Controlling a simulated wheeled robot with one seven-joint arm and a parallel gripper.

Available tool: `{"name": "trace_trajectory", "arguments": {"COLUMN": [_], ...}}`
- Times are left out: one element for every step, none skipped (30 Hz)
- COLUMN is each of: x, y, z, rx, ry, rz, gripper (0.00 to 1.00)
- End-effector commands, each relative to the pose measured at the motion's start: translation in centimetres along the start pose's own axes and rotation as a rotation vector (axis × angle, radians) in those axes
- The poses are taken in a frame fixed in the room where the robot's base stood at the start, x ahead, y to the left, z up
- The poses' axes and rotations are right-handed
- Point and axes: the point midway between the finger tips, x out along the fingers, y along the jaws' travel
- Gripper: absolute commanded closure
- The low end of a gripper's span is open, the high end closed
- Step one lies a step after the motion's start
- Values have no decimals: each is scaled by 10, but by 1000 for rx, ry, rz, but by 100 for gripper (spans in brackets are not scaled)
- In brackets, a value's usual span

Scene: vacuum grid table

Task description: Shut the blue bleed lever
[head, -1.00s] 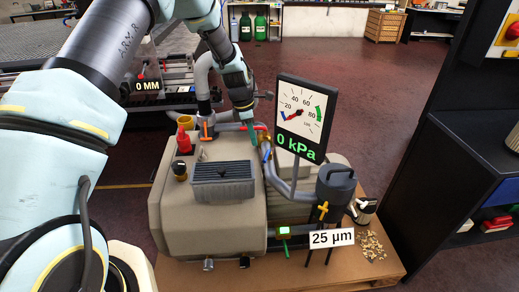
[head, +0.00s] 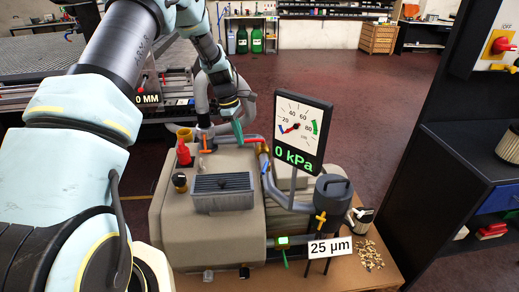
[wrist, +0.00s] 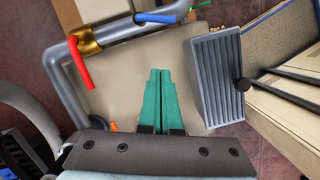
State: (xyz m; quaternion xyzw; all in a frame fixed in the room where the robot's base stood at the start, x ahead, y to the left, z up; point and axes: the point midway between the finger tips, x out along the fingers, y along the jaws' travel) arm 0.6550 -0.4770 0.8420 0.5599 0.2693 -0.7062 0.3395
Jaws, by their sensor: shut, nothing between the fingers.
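The fingers also show in the wrist view (wrist: 159,72), pointing up the picture with a gap to the lever. Whether the lever is open or shut, I cannot tell.
A red lever (wrist: 80,64) hangs from the brass fitting near my fingers. An orange lever (head: 205,150), a red knob (head: 183,153) and a grey finned box (head: 222,191) sit on the pump. The gauge (head: 299,133) reads 0 kPa and stands to the right.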

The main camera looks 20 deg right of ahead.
Motion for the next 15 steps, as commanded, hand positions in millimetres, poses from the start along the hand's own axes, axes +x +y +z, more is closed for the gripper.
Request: {"name": "trace_trajectory", "arguments": {"x": [6,10,16,21,27,35,41,47,56,62,68,76,82,88,95], "y": [-1,-1,-1,-1,-1,-1,-1,-1,-1,-1,-1,-1,-1,-1,-1], "z": [1,1,2,2,2,2,2,2,2,2,2,2,2,2,2], "rx": [0,0,0,-1,-2,-2,-2,-3,-3,-3,-3,-2,-2,-3,-3], "ry": [-1,-1,-1,-2,-1,-1,-2,-1,-2,-2,-2,-1,-1,-1,-1], "rz": [-3,-4,-4,-4,-5,-4,-5,-3,-5,-4,-4,-4,-3,-3,-3], "gripper": [100,100,100,100,100,100,100,100,100,100,100,100,100,100,100]}}
